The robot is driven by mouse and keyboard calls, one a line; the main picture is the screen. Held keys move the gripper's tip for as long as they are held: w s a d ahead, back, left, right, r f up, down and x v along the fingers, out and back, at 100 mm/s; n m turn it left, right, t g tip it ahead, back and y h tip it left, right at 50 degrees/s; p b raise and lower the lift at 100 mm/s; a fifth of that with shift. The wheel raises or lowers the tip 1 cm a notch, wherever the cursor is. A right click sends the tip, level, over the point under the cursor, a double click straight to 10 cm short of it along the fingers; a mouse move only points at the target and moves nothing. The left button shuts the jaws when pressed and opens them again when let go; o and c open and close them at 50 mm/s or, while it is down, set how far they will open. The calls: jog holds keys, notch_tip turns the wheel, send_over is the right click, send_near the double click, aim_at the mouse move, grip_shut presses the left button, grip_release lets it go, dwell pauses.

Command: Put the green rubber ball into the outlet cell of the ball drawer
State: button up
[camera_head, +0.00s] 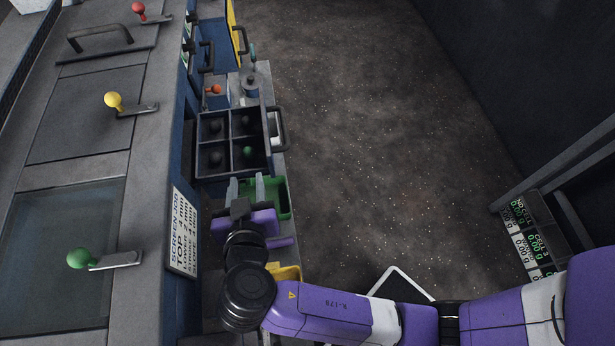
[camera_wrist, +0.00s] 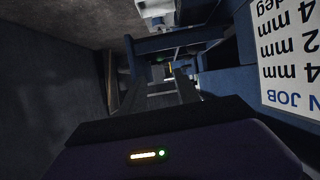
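The ball drawer (camera_head: 199,150) is pulled out in the head view, with a dark handle on its right side. Dividers split it into a two-by-two set of cells. A small green ball (camera_head: 248,151) lies in the near right cell; dark balls lie in other cells. I cannot tell from any label which cell is the outlet one. My gripper (camera_head: 246,187) is just in front of the drawer, over a green bin (camera_head: 284,200). Its two grey fingers are apart, with nothing seen between them. The wrist view shows the fingers (camera_wrist: 168,88) dimly; no ball is clear there.
The screen machine (camera_head: 85,120) fills the left, with red, yellow and green knobbed levers. A sign (camera_head: 183,232) hangs on its side. A yellow bin (camera_head: 286,272) sits nearer me. A small bottle (camera_head: 251,87) stands beyond the drawer. The floor to the right is open.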

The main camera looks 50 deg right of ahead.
jog(key=s+d+f+n+y, duration=0.1)
jog(key=s+f+n+y, duration=0.25)
jog(key=s, duration=0.35)
jog(key=s+f+n+y, duration=0.3)
jog(key=s+f, duration=0.2)
jog(key=s, duration=0.1)
jog(key=s+d+r+t, duration=0.2)
jog(key=s+r, duration=0.5)
jog(key=s+d+r+t+y, duration=0.1)
jog(key=s+d+r+t, duration=0.1)
jog(key=s+r, duration=0.5)
jog(key=shift+d+r, duration=0.35)
jog(key=shift+r, duration=0.35)
jog(key=shift+d, duration=0.1)
